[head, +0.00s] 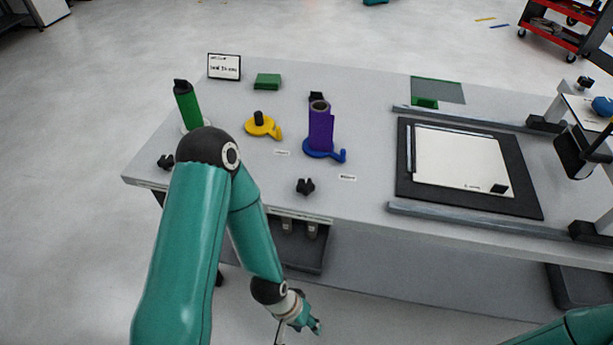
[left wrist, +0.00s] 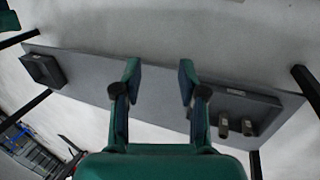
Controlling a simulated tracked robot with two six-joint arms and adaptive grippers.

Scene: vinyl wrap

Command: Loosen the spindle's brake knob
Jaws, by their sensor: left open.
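A purple vinyl roll (head: 320,128) stands upright on a blue spindle base (head: 325,150). A yellow base (head: 262,126) with a bare black hub stands to its left, and a green roll (head: 186,104) stands farther left, partly hidden by my left arm. Two black knobs sit near the bench's front edge, a front knob (head: 305,186) and a left knob (head: 165,161); I cannot tell which is the spindle's brake. My left gripper (head: 315,325) is low in front of the bench, away from the knobs. Its fingers show open and empty in the left wrist view (left wrist: 160,75).
A white sheet (head: 460,158) lies on a dark mat (head: 520,200) between grey rails. An open tray (head: 300,250) with metal cylinders hangs under the bench front and shows in the left wrist view (left wrist: 245,108). A small framed sign (head: 224,66) stands at the back left.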

